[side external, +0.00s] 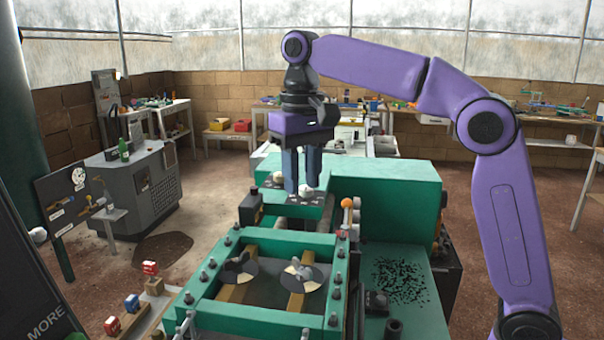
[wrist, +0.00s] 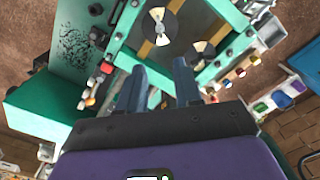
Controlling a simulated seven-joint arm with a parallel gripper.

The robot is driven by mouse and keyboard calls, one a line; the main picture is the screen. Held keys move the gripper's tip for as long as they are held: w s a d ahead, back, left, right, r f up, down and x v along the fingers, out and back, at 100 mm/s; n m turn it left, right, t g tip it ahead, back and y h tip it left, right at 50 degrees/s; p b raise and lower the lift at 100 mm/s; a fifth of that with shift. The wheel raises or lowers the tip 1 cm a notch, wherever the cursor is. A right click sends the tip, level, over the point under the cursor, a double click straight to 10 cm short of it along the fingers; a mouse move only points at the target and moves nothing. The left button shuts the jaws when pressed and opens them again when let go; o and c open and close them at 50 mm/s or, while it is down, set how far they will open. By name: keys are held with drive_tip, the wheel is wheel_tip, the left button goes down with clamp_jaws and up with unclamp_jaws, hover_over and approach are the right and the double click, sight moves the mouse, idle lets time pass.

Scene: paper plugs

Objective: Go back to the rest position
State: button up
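My gripper (side external: 301,183) hangs pointing down over the back part of the green machine (side external: 380,185). Its two blue-grey fingers are apart, with a gap between them. In the wrist view my gripper (wrist: 158,78) also shows its fingers spread, and nothing is seen held between them. A white rounded plug (side external: 306,191) lies near the fingertips in the side view; I cannot tell whether a finger touches it. Another whitish plug (side external: 278,177) sits just left of the fingers.
The machine's front green frame (side external: 215,262) surrounds two black-and-white discs (side external: 301,277), with bolts along its edges. An orange-topped lever (side external: 346,203) stands just right of the fingers.

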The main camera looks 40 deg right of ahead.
idle(0.3)
drive_tip(key=s+d+f+n, duration=0.4)
drive_tip(key=s+d+f, duration=0.1)
drive_tip(key=s, duration=0.5)
drive_tip(key=s+d+f+n, duration=0.4)
drive_tip(key=s+f, duration=0.4)
drive_tip(key=s, duration=0.2)
drive_tip(key=s+d+f+n, duration=0.4)
drive_tip(key=s+d+f, duration=0.2)
drive_tip(key=s, duration=0.4)
drive_tip(key=shift+f+n, duration=0.3)
drive_tip(key=shift+f, duration=0.35)
